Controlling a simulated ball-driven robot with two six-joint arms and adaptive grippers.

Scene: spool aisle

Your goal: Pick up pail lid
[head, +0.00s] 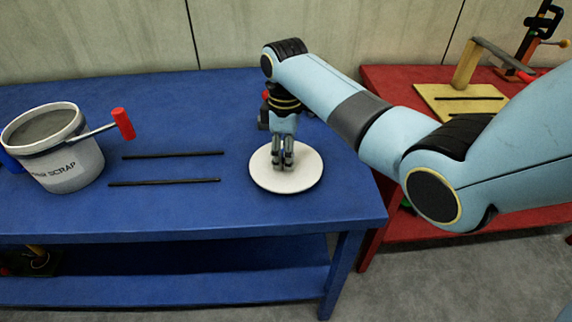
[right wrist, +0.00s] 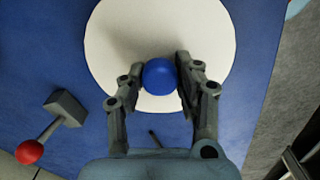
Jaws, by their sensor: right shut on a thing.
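The pail lid (head: 305,178) is a round white disc on the blue table. It also fills the upper middle of the right wrist view (right wrist: 115,40), where a blue round knob (right wrist: 159,76) shows on it. My right gripper (head: 283,162) points down over the lid's middle. In the right wrist view its two fingers (right wrist: 158,72) are shut on the knob, one on each side. In the head view the fingers hide the knob. Whether the lid touches the table is hard to tell. My left gripper is in neither view.
A white pail (head: 75,168) marked scrap stands at left on the blue table (head: 240,215), a red-handled tool (head: 123,124) at its rim. Two dark strips (head: 165,183) lie between pail and lid. A red table (head: 455,228) stands at right.

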